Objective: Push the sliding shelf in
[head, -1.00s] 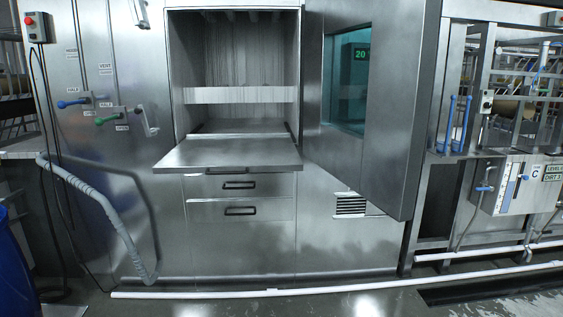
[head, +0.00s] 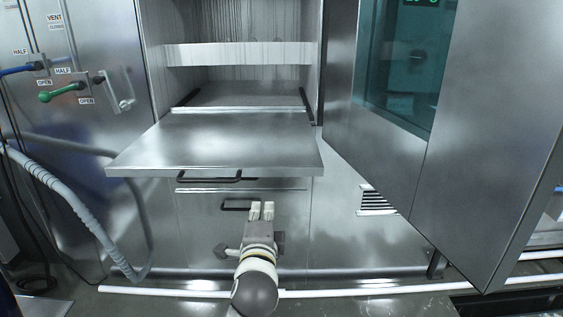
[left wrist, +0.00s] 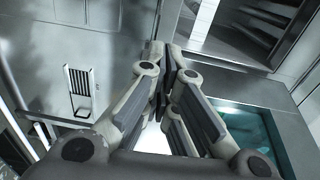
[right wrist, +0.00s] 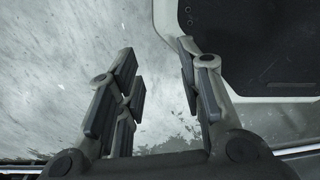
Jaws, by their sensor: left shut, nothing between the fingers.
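The sliding shelf (head: 215,140) is a flat grey metal plate in the head view. It sticks out of the open cabinet bay toward me, with dark rails beside it at the back. My left gripper (head: 262,210) is in front of the cabinet, appearing below the shelf's front edge in the picture. It is shut and empty, with its fingertips apart from the shelf edge. Its closed fingers (left wrist: 163,55) also show in the left wrist view. My right gripper (right wrist: 158,55) shows only in the right wrist view, with its fingers apart and nothing between them, above the wet floor.
An open cabinet door (head: 460,120) with a teal window stands at the right. Drawers with dark handles (head: 240,206) are below the shelf. A grey hose (head: 65,200) and a green-handled valve (head: 62,92) are at the left. A white pipe (head: 385,289) runs along the floor.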

